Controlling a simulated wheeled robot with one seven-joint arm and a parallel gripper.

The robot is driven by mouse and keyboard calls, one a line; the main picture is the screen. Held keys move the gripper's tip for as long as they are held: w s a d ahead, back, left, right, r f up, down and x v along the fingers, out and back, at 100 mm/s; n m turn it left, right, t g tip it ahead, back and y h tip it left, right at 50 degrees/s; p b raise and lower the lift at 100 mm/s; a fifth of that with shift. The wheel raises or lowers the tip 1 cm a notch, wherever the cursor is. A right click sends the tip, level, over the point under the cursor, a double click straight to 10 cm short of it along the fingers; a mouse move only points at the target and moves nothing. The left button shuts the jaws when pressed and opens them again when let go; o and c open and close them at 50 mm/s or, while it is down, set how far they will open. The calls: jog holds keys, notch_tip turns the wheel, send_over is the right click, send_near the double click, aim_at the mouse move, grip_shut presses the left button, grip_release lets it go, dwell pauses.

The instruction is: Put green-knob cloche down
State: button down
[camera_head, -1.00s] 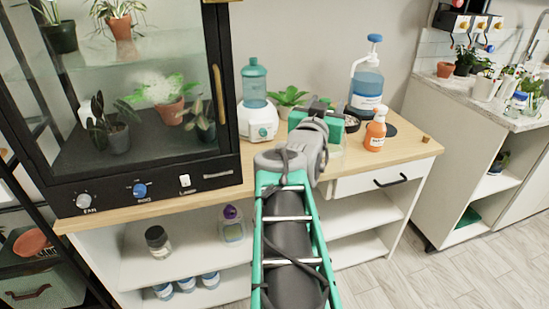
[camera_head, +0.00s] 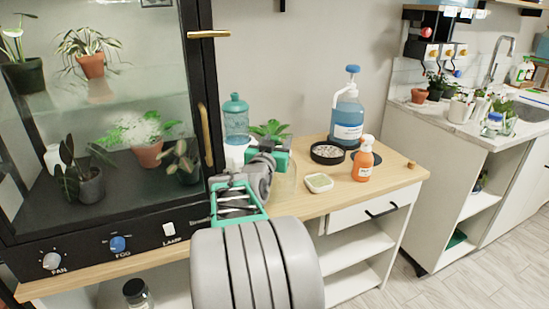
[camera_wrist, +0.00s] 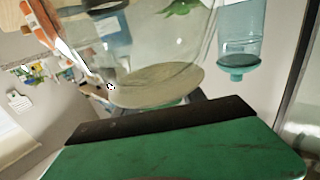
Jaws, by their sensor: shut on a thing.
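The green-knob cloche is a clear glass dome (camera_head: 287,187), faint in the head view, below my gripper (camera_head: 276,162) over the wooden counter. My gripper is shut on its knob, which the fingers mostly hide. In the wrist view the glass (camera_wrist: 150,50) fills the upper middle, just beyond my green and dark gripper finger (camera_wrist: 180,145). The picture there is upside down. The dome's lower rim is partly hidden by my arm in the head view, and I cannot tell whether it touches the counter.
Beside the cloche are a small pale dish (camera_head: 319,183), a black bowl of pebbles (camera_head: 327,153) and an orange spray bottle (camera_head: 363,160). A blue pump bottle (camera_head: 347,120), a teal bottle (camera_head: 236,118) and a plant (camera_head: 270,129) stand behind. A glass cabinet (camera_head: 110,120) borders the left.

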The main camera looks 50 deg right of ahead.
jog(key=shift+w+d+f, duration=0.35)
jog(key=shift+w+f, duration=0.15)
jog(key=shift+w+f+b, duration=0.15)
jog(key=shift+f+b, duration=0.2)
jog(key=shift+f, duration=1.3)
jog(key=shift+d+f, duration=0.1)
jog(key=shift+f, duration=0.1)
jog(key=c, duration=0.7)
grip_release()
jog(key=shift+f, duration=0.1)
jog(key=shift+o, duration=0.2)
jog(key=v, duration=1.2)
